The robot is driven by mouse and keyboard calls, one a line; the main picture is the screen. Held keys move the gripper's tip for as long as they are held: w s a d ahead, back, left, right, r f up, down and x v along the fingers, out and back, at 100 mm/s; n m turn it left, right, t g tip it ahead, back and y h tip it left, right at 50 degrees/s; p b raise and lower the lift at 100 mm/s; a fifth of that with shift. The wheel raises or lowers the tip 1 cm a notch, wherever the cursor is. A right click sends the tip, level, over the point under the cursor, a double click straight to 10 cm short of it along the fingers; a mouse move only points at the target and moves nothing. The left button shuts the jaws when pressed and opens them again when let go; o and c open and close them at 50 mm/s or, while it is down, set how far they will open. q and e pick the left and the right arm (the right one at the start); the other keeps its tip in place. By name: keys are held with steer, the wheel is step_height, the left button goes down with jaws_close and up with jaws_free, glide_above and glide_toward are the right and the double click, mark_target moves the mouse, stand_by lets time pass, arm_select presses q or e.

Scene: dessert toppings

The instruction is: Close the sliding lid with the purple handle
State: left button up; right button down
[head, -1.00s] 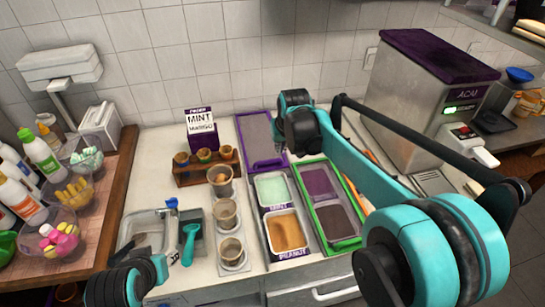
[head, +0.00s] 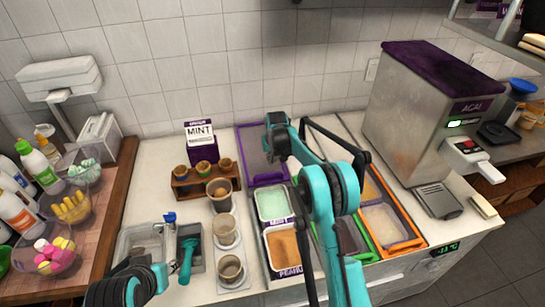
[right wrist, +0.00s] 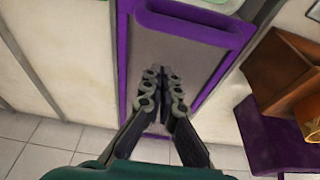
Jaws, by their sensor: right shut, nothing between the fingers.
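The purple-framed sliding lid (head: 243,150) lies at the back of the counter, behind the mint-green tub (head: 272,204) and the peanut tub (head: 284,246), which are both uncovered. Its purple handle (right wrist: 195,30) is a raised bar across the lid's near end, at the top of the right wrist view. My right gripper (head: 272,150) is over the lid in the head view, with its arm crossing in front. In the right wrist view the gripper (right wrist: 163,74) is shut and empty, over the grey panel on the wall side of the handle. Contact with the lid cannot be told. My left gripper's fingers are out of view.
A wooden cone holder (head: 205,180) and a mint sign box (head: 200,138) stand left of the lid. Cups (head: 226,230) stand left of the tubs. Green-framed and orange-framed (head: 408,240) tubs lie to the right. The acai machine (head: 415,110) stands at the back right.

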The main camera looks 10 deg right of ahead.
mark_target(270, 168)
steer(key=x, duration=0.3)
steer(key=shift+w+f+b, duration=0.1)
steer(key=shift+f+b, duration=0.2)
steer(key=shift+b, duration=0.05)
steer(key=s, duration=0.2)
steer(key=s+r, duration=0.1)
steer(key=shift+s+r+b, duration=0.15)
steer(key=shift+s+b, duration=0.15)
steer(key=shift+s, duration=0.2)
steer(key=shift+s, duration=0.1)
steer(key=s, duration=4.1)
steer(key=shift+s+a, duration=0.1)
steer(key=shift+s, duration=0.15)
